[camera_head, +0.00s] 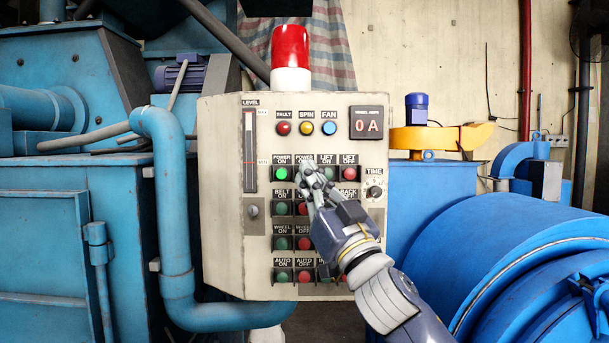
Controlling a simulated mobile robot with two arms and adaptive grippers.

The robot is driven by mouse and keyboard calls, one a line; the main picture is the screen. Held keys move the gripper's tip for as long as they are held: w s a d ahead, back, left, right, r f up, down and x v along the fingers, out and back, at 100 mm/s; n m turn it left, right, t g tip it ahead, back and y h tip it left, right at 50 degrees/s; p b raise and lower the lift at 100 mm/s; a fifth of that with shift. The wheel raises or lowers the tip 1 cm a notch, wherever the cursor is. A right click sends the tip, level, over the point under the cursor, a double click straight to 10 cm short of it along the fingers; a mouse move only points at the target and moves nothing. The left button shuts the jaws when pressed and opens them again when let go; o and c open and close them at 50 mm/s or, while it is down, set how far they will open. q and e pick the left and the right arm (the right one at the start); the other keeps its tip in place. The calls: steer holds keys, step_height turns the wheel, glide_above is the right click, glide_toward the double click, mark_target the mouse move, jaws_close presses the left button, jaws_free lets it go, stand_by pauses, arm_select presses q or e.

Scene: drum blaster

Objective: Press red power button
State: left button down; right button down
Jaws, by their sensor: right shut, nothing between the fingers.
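A beige control panel (224,240) stands in the middle of the head view, with rows of green and red buttons. The lit green POWER ON button (282,174) is at the left of the top button row. The red power button under the POWER OFF label (304,159) is hidden behind my right gripper. My right gripper (306,171) is shut and empty, with its fingertips over that button's place. I cannot tell whether they touch it. My left gripper is not in view.
A red beacon (290,47) tops the panel. A display (369,123) reads 0 A. A green LIFT ON button (326,173) and a red LIFT OFF button (349,173) lie right of the fingertips. Blue machinery (525,250) flanks the panel.

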mark_target(282, 173)
steer(key=w, duration=0.8)
steer(key=shift+w+b, duration=0.35)
steer(key=shift+b, duration=0.1)
steer(key=shift+w, duration=0.2)
stand_by(1.0)
steer(key=shift+w, duration=0.25)
steer(key=shift+w, duration=0.45)
stand_by(0.8)
steer(key=shift+s+p, duration=0.15)
steer(key=shift+p, duration=0.15)
steer(key=shift+s, duration=0.7)
